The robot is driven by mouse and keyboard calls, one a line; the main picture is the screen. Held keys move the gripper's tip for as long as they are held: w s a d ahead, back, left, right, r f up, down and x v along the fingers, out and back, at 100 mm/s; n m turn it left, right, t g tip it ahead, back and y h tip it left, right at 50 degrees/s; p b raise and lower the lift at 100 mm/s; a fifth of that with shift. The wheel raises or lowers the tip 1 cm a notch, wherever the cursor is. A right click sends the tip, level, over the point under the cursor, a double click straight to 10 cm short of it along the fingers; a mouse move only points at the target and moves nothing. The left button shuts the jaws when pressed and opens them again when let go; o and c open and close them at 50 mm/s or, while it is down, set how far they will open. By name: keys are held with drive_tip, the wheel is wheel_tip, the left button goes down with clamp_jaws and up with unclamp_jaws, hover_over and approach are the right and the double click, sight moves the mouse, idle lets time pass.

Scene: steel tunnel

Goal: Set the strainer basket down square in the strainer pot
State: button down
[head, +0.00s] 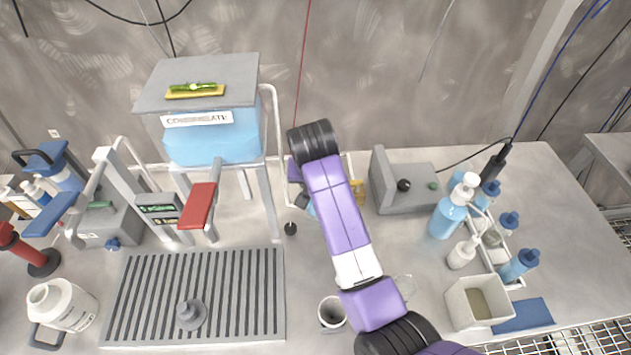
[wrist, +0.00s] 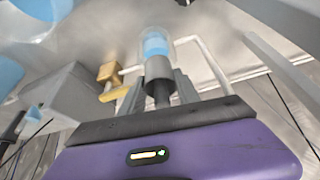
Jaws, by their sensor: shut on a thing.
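In the wrist view, my gripper (wrist: 158,92) is shut on a grey cylindrical piece with a dark stem (wrist: 158,70), which looks like the strainer basket. Directly beyond it, in line, is a clear round vessel with blue in it (wrist: 155,43), which may be the strainer pot. I cannot tell whether the grey piece is inside its mouth or apart from it. In the head view, my arm hides most of the gripper and the held piece; a bit of blue (head: 310,209) shows beside them.
A tank of blue liquid (head: 215,140) stands at the back left, with a white pipe beside it. A brass fitting (wrist: 110,72) and a grey control box (head: 408,185) are close to my gripper. A slatted tray (head: 140,295), an open cup (head: 332,311) and several bottles stand around.

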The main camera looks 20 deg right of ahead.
drive_tip(key=shift+f, duration=0.15)
idle(0.3)
drive_tip(key=shift+f+b, duration=0.35)
drive_tip(key=shift+f, duration=0.4)
drive_tip(key=shift+f, duration=0.15)
